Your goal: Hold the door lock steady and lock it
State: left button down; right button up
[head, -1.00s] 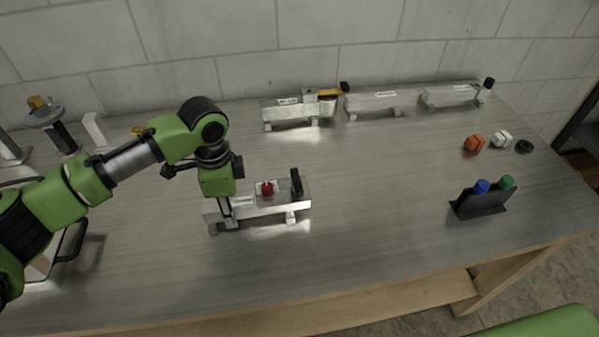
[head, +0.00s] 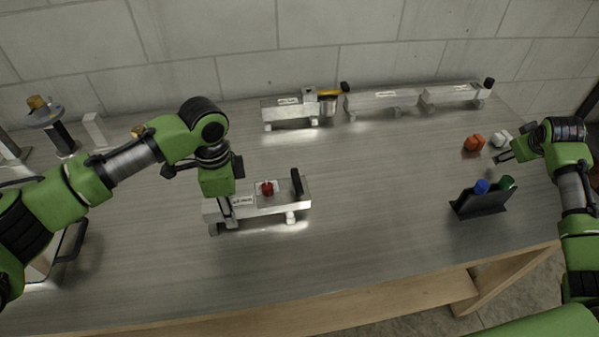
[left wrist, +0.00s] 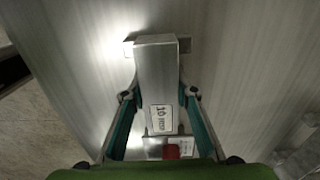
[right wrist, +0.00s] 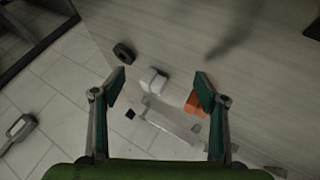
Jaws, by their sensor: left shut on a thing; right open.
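The door lock trailer (head: 275,200) stands on the table in front of me, an aluminium block with a label, a red knob (head: 267,188) and an upright black handle (head: 296,182). My left gripper (head: 226,208) is shut on its left end. The left wrist view shows the fingers on both sides of the aluminium block (left wrist: 156,75), with the red knob (left wrist: 172,151) near the palm. My right gripper (head: 505,157) is open and empty at the right, near the white piece; its fingers (right wrist: 160,88) are apart in the right wrist view.
Other aluminium trailers (head: 385,98) stand along the back wall, one with a yellow-handled part (head: 330,92). An orange piece (head: 473,143) and a white piece (head: 500,138) lie at the right. A black holder (head: 478,206) carries blue and green knobs. The table between holder and lock is clear.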

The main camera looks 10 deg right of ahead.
jog(key=w+a+n+y, duration=0.1)
jog(key=w+a, duration=0.1)
jog(key=a, duration=0.2)
jog(key=w+a+r+y, duration=0.1)
jog(key=w+a, duration=0.2)
jog(key=a, duration=0.2)
jog(key=w+a+r+n+t+y, duration=0.1)
jog(key=w+a, duration=0.1)
jog(key=a, duration=0.3)
jog(key=shift+w+a+r+n+y, duration=0.15)
jog(key=shift+w+n+y, duration=0.15)
jog(key=w+a+r+n+y, duration=0.2)
jog(key=a, duration=0.6)
jog(key=n+g+y, duration=0.4)
jog(key=n+g, duration=0.3)
jog(key=n, duration=0.6)
send_near(297, 179)
jog(key=x, duration=0.8)
jog(key=shift+a+f, duration=0.1)
jog(key=shift+f, duration=0.2)
jog(key=shift+c, duration=0.4)
jog(key=c, duration=1)
